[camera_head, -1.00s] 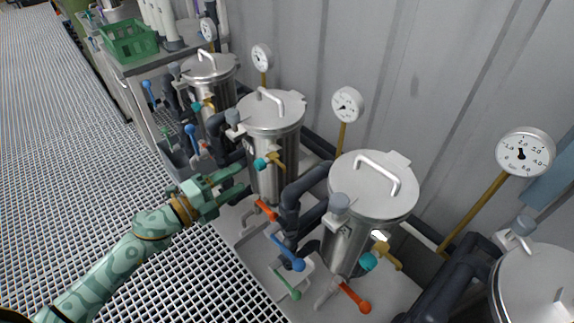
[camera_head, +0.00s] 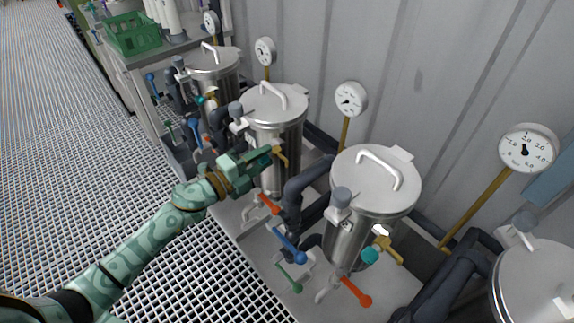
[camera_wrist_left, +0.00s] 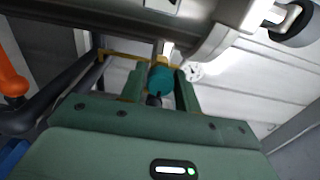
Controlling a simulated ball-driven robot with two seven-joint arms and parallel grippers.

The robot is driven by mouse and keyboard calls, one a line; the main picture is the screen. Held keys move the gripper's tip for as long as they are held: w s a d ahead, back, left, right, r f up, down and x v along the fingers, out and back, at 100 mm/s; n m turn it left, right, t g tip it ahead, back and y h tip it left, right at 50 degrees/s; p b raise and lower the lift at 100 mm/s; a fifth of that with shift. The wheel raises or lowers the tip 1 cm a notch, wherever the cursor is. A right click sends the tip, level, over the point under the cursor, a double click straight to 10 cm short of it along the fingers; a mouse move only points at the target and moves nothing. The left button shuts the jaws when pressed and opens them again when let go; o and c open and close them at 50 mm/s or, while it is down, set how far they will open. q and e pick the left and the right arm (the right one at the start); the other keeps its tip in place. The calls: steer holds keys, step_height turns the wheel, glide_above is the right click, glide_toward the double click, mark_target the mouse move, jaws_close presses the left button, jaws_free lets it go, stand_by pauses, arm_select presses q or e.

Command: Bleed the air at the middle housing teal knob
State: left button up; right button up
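Several steel housings stand in a row along the wall. My left gripper (camera_head: 262,158) is at the front of the second housing from the back (camera_head: 275,118), at its brass bleed fitting (camera_head: 281,156). In the left wrist view the teal knob (camera_wrist_left: 160,79) sits between the two green fingers of the left gripper (camera_wrist_left: 161,86), with little or no gap on either side. I cannot tell whether the fingers press on it. In the head view the fingers largely hide this knob. My right gripper is not in view.
The nearer housing (camera_head: 370,205) has its own teal knob (camera_head: 370,256). Orange (camera_head: 268,203), blue (camera_head: 289,244) and green (camera_head: 290,279) valve handles stick out low at the front. Dark pipes (camera_head: 300,192) run between the housings. The grating floor (camera_head: 60,150) is clear.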

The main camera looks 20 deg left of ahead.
arm_select(q)
steer(key=c, duration=0.4)
